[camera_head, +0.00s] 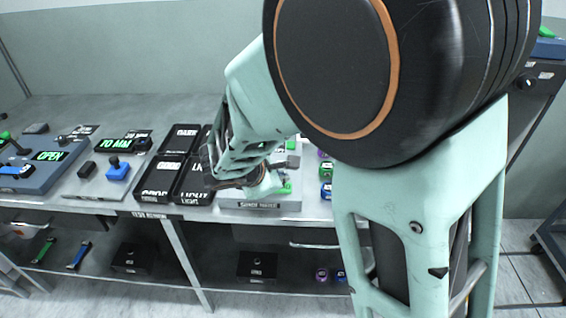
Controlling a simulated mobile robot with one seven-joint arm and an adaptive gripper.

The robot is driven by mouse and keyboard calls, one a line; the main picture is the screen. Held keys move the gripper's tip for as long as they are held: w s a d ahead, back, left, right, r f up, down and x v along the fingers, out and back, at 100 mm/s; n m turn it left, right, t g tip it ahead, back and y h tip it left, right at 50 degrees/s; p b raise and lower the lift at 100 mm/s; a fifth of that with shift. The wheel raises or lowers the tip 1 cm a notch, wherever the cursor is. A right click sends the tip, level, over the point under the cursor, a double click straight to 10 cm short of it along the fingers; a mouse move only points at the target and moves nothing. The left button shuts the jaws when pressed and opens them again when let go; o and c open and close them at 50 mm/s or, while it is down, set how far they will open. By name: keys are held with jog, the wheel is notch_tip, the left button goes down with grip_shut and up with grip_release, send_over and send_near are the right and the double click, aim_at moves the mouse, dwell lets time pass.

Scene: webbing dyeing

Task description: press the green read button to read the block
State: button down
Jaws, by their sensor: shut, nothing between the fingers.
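The reader (290,206) is a pale grey box with a dark name label on its front edge, at the front of the bench near the middle of the camera_head view. A small green patch (286,187) shows on its top and looks like the green read button, partly covered. My gripper (265,184) is shut and empty, low over the reader, just left of the green patch. I cannot tell whether it touches the button. My arm hides much of the reader's top, and I cannot make out a block on it.
Black labelled boxes (158,178) stand left of the reader. Further left are a panel with a blue-based joystick (118,168) and a console with a green OPEN display (49,156). Small coloured blocks (326,180) stand close on the right. A lower shelf runs beneath the bench.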

jog(key=shift+r+p, duration=1.8)
jog(key=shift+r, duration=0.75)
